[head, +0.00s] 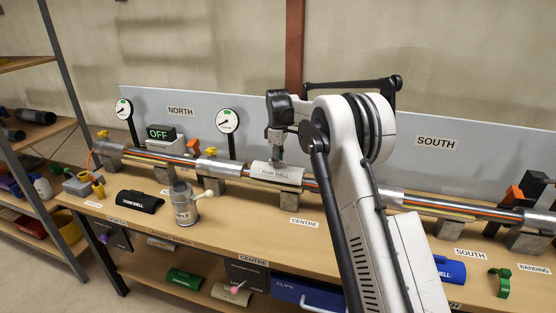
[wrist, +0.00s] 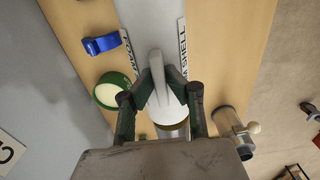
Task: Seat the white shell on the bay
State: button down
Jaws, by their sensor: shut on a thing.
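The white shell (head: 272,176), marked FOAM SHELL, is at the pipe line in the middle of the bench, above a grey support and near the CENTRE label (head: 305,222). My gripper (head: 277,152) is over it, pointing down, and is shut on it. In the wrist view my gripper's dark green fingers (wrist: 160,95) close around the white shell's upper part (wrist: 157,65). The pipe (head: 335,191) runs out on both sides of the shell. I cannot tell whether the shell touches the pipe all along; its underside is hidden.
A grey can (head: 184,205) with a white knob stands on the bench left of the shell. Gauges (head: 227,121) and an orange clip (head: 193,147) stand along the pipe. My arm hides part of the bench.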

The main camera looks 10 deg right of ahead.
jog(key=shift+f, duration=0.45)
jog(key=shift+f+b, duration=0.35)
jog(key=shift+f, duration=0.05)
dwell(0.3)
jog(key=c, duration=1.7)
grip_release()
jog(key=shift+o, duration=0.2)
notch_tip(320, 180, up, 12)
